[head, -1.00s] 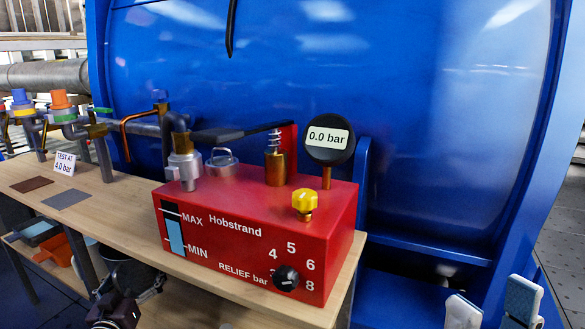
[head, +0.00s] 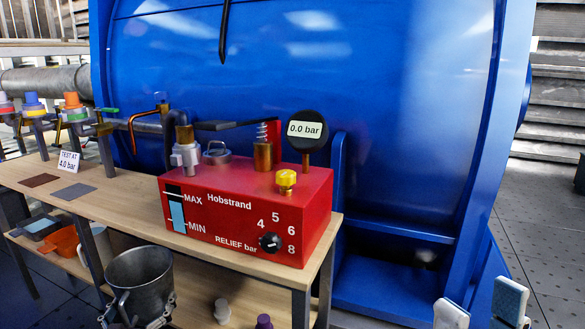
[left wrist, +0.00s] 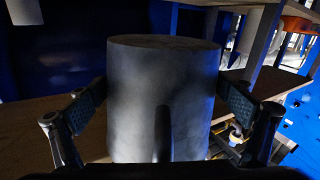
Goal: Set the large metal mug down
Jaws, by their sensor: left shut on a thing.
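The large metal mug (head: 140,268) is a grey, open-topped cylinder at the lower left of the head view, in front of the bench's lower shelf. It looks roughly upright and its dark inside shows. My left gripper (head: 140,318) is shut on it, low in the head view. In the left wrist view the mug (left wrist: 170,85) fills the middle, between the two finger pads of my left gripper (left wrist: 162,102). Whether its base touches anything is hidden. My right gripper (head: 481,308) is at the lower right, its fingertips apart with nothing between them.
A red pump box (head: 240,217) stands on the wooden bench (head: 115,212). The lower shelf (head: 190,307) carries an orange container (head: 66,241), a grey tray (head: 40,227), a white cylinder (head: 222,310) and a purple piece (head: 264,321). A bench leg (head: 92,250) rises behind the mug.

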